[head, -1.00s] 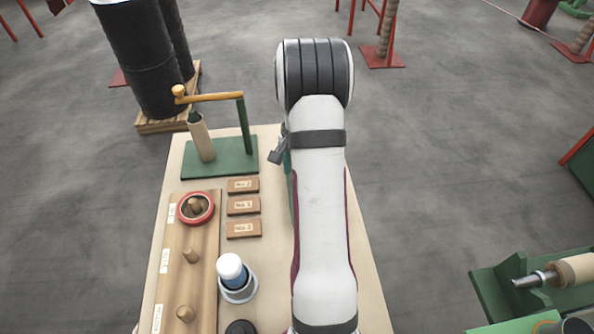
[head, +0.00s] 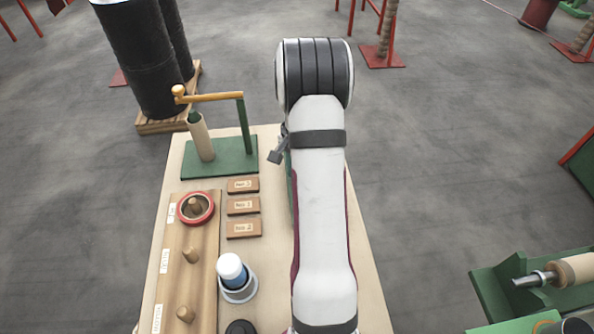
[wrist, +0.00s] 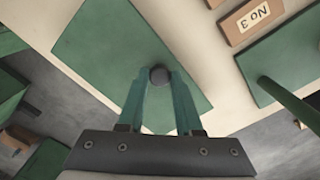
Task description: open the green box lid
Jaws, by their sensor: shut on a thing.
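The green box lid (wrist: 100,45) fills the middle of the wrist view, a flat green panel with a small dark round knob (wrist: 159,76). My gripper (wrist: 160,84) has its two teal fingers shut on this knob, one on each side. The lid's near part is hidden behind the fingers and the dark gripper body. I cannot tell from this view whether the lid is raised off its box. In the head view my arm covers most of the box; only a thin green strip (head: 291,185) shows at its left edge.
A green crank stand (head: 220,157) is left of my arm, with wooden number tags (head: 243,207) below it. The tabletop (head: 368,290) right of my arm is bare.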

